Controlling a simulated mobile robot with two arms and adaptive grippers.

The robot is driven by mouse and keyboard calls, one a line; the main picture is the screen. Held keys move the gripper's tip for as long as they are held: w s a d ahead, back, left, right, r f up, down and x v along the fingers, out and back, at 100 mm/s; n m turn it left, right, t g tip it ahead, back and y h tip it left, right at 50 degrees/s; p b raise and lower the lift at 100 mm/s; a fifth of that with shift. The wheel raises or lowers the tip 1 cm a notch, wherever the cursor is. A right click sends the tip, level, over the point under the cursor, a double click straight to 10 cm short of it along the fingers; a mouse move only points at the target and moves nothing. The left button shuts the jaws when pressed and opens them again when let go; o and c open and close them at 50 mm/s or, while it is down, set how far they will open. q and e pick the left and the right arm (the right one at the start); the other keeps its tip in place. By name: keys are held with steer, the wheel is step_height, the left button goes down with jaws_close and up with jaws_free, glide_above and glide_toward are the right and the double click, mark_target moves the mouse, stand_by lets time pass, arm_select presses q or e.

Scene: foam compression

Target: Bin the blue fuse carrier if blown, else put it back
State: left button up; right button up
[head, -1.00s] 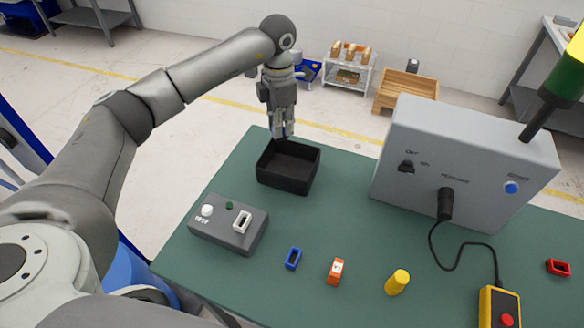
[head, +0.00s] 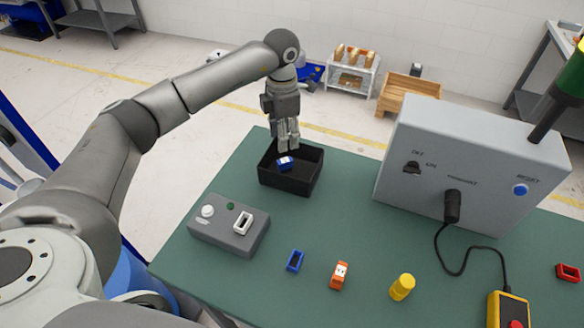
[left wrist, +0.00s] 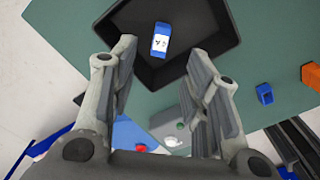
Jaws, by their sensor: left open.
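The blue fuse carrier (head: 286,163), with a white marked face, is inside the black bin (head: 291,187). I cannot tell whether it rests flat on the bin floor. It also shows in the left wrist view (left wrist: 160,40), within the dark bin (left wrist: 205,48) and apart from both fingers. My left gripper (head: 288,147) points down above the bin, open and empty, with the carrier just below its fingertips. A blue empty socket (head: 295,261) sits on the green table. The grey test box (head: 228,225) has a white slot, a white button and a dark green lamp. My right gripper is out of view.
An orange fuse carrier (head: 338,275), a yellow cylinder (head: 402,287) and a red socket (head: 568,272) stand along the table's front. A large grey cabinet (head: 465,175) fills the right back, its cable running to a yellow handheld box (head: 508,312). Table between bin and cabinet is clear.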

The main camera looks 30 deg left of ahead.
arm_select(q)
step_height(320, 180, up, 12)
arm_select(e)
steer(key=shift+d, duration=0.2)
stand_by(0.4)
